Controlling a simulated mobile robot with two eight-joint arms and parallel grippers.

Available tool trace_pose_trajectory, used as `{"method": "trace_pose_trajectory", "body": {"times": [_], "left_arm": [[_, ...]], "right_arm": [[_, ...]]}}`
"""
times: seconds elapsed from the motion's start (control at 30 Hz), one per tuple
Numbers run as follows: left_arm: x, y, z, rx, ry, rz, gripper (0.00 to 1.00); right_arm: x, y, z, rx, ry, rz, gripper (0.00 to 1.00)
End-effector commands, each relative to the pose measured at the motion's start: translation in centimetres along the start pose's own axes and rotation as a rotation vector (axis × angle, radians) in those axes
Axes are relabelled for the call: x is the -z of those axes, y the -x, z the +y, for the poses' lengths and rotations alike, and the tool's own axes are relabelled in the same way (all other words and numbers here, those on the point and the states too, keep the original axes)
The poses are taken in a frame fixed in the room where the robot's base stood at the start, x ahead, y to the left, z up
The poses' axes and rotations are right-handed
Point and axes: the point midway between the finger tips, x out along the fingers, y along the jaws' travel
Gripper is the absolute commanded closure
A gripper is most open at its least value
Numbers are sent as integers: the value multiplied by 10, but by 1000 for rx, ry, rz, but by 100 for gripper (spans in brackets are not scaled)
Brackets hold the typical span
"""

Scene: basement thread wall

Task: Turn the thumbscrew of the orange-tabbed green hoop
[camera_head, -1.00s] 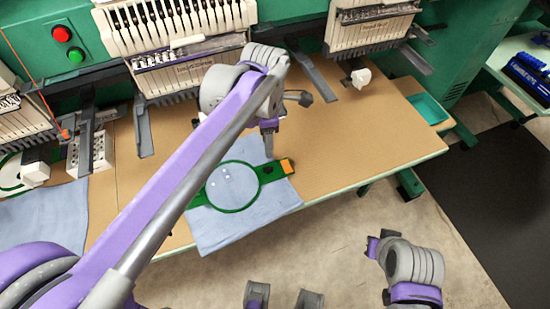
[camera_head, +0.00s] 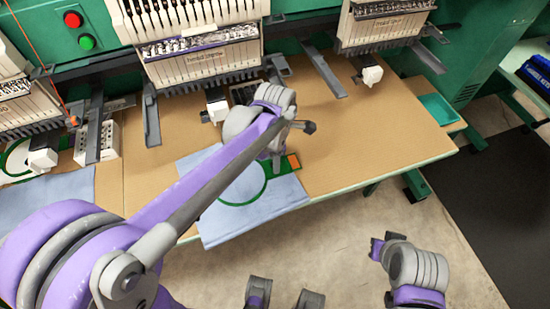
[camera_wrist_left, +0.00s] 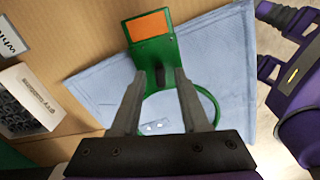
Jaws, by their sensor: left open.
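The green hoop (camera_head: 263,190) lies on light blue cloth (camera_head: 285,193) at the table's front edge. Its orange tab (camera_head: 294,162) is at its right end. In the left wrist view, the hoop's ring (camera_wrist_left: 214,103), orange tab (camera_wrist_left: 150,25) and dark thumbscrew (camera_wrist_left: 160,77) show. My left gripper (camera_wrist_left: 160,76) is open, with one fingertip on each side of the thumbscrew; contact cannot be told. In the head view, my left gripper (camera_head: 276,165) is over the hoop's tab end and my arm hides part of the ring. My right arm is at lower right; its gripper's state is unclear.
Embroidery machine heads (camera_head: 200,50) overhang the back of the brown table (camera_head: 370,130). A second green hoop (camera_head: 18,160) and cloth (camera_head: 50,200) lie at left, near a white box (camera_head: 97,143). A teal tray (camera_head: 438,108) stands at the right.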

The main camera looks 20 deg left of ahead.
Motion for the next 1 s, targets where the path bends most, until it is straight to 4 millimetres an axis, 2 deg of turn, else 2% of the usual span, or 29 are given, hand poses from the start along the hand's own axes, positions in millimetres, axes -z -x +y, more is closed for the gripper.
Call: {"method": "trace_pose_trajectory", "body": {"times": [0.07, 0.3, 0.33, 0.77, 1.0], "left_arm": [[0, 0, 0, 0, 0, 0, 55], [0, 0, 0, 0, 0, 0, 98], [0, 0, 0, 0, 0, 0, 100], [0, 0, 0, 0, -15, 0, 100], [0, 0, 0, 0, -112, 0, 100]], "right_arm": [[0, 0, 0, 0, 0, 0, 100], [0, 0, 0, 0, 0, 0, 100], [0, 0, 0, 0, 0, 0, 100], [0, 0, 0, 0, 0, 0, 100], [0, 0, 0, 0, 0, 0, 100]]}}
